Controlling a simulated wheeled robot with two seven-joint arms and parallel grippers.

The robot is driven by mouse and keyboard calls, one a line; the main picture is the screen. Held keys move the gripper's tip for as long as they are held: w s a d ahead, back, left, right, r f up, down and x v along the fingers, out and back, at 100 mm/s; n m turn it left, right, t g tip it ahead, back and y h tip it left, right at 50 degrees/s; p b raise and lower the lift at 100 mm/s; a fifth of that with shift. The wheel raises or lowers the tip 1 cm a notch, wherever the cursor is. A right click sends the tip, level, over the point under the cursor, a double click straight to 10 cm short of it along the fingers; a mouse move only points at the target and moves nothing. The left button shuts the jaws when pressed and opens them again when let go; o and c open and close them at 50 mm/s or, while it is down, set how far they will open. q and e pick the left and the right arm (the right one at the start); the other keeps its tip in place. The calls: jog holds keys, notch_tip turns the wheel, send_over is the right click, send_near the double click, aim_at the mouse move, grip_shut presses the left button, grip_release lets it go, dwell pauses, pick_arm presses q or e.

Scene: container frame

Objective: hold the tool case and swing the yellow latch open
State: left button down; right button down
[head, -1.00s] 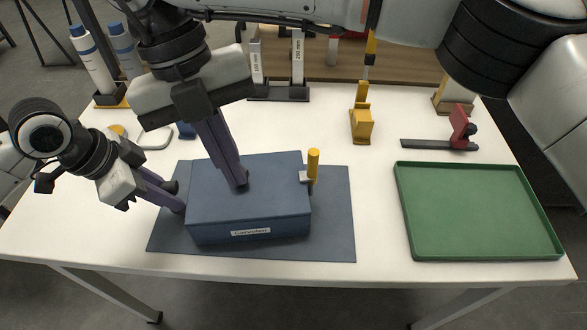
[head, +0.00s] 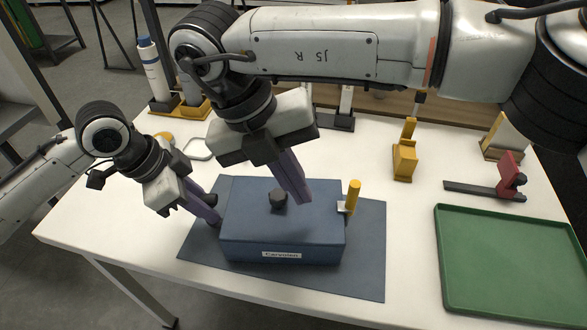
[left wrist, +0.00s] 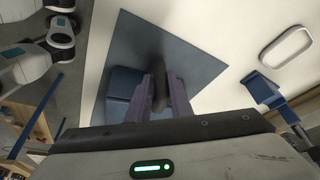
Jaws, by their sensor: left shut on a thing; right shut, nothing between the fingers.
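The blue tool case (head: 285,232) sits on a dark blue mat with its lid down and a name label on its front. A black knob (head: 279,199) stands on the lid. The yellow latch (head: 353,196) stands upright at the case's right end. My left gripper (head: 215,223) is shut at the case's left end. In the left wrist view its fingers close on a dark part there, seemingly a handle (left wrist: 159,92). My right gripper (head: 304,197) is shut and empty, over the lid between knob and latch, apart from the latch.
The blue mat (head: 365,265) lies under the case. A green tray (head: 510,262) is at the right. A yellow block-like fixture (head: 405,158) and a red-and-black tool (head: 495,187) stand behind. Bottles (head: 153,70) are at the back left.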

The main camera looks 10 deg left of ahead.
aim_at(354, 204)
jog(key=x, duration=0.4)
jog(key=d, duration=0.3)
jog(key=shift+w+d+f, duration=0.1)
jog(key=shift+w+f, duration=0.1)
jog(key=shift+w, duration=0.15)
jog(key=shift+d, duration=0.45)
jog(key=shift+w+d, duration=0.1)
jog(key=shift+d, duration=0.05)
jog(key=shift+d+y, duration=0.25)
jog(key=shift+y, duration=0.15)
jog(key=shift+d+r+y, duration=0.15)
jog(key=shift+d+y, duration=0.3)
jog(key=shift+y, duration=0.05)
jog(key=shift+d+y, duration=0.8)
jog(key=shift+d, duration=0.1)
jog(key=shift+a, duration=0.15)
